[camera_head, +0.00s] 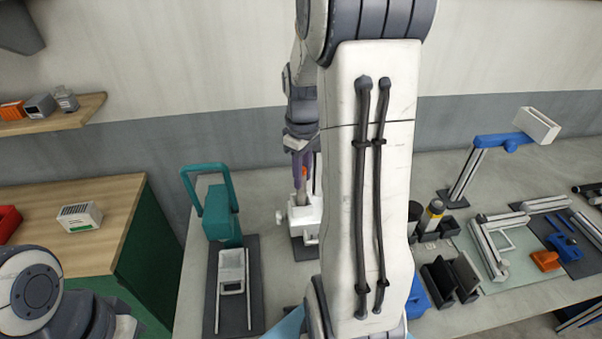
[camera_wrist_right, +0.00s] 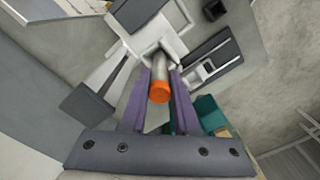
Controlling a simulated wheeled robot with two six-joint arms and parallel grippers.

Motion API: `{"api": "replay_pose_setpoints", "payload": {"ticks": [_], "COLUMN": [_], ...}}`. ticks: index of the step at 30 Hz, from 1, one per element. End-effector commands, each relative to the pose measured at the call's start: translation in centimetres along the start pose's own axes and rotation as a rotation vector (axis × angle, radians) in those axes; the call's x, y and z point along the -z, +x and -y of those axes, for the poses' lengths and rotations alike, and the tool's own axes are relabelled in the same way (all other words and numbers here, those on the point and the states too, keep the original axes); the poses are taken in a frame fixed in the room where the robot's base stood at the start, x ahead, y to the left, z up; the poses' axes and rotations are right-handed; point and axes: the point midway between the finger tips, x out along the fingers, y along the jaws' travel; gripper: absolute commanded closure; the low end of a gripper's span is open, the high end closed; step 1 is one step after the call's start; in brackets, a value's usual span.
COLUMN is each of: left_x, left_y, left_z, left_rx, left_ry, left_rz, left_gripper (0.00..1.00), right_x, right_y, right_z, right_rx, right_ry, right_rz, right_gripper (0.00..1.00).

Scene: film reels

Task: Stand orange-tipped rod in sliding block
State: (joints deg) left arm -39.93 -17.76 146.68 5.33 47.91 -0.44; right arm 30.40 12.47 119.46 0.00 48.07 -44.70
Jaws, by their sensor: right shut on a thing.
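The orange-tipped rod is a grey metal rod with an orange end (camera_wrist_right: 159,93), held between the purple fingers of my right gripper (camera_wrist_right: 161,100) in the right wrist view. In the head view, my right gripper (camera_head: 303,165) is shut on the rod (camera_head: 301,183), which looks upright with its orange tip up. The rod's lower end meets the white block (camera_head: 304,218) below it; I cannot tell how deep it sits. The block also shows behind the rod in the wrist view (camera_wrist_right: 139,40). My left gripper is out of view.
A teal clamp-like stand (camera_head: 219,212) and a dark plate with a white frame (camera_head: 233,271) are left of the block. Black holders (camera_head: 452,278), white rails and blue parts crowd the right side. My right arm hides the middle of the bench (camera_head: 283,187).

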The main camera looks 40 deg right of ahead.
Motion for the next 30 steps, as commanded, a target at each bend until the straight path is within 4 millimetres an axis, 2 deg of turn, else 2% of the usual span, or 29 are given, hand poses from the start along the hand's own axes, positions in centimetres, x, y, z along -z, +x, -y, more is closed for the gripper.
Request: {"api": "replay_pose_setpoints", "payload": {"ticks": [29, 30], "left_x": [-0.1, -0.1], "left_y": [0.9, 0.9], "left_z": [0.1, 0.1], "left_rx": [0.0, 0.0], "left_ry": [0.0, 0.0], "left_rz": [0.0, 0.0], "left_gripper": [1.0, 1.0], "right_x": [0.0, 0.0], "right_y": [1.4, 1.4], "right_z": [0.0, 0.0], "right_rx": [0.0, 0.0], "right_ry": [0.0, 0.0], "right_rz": [0.0, 0.0], "right_gripper": [1.0, 0.67]}}
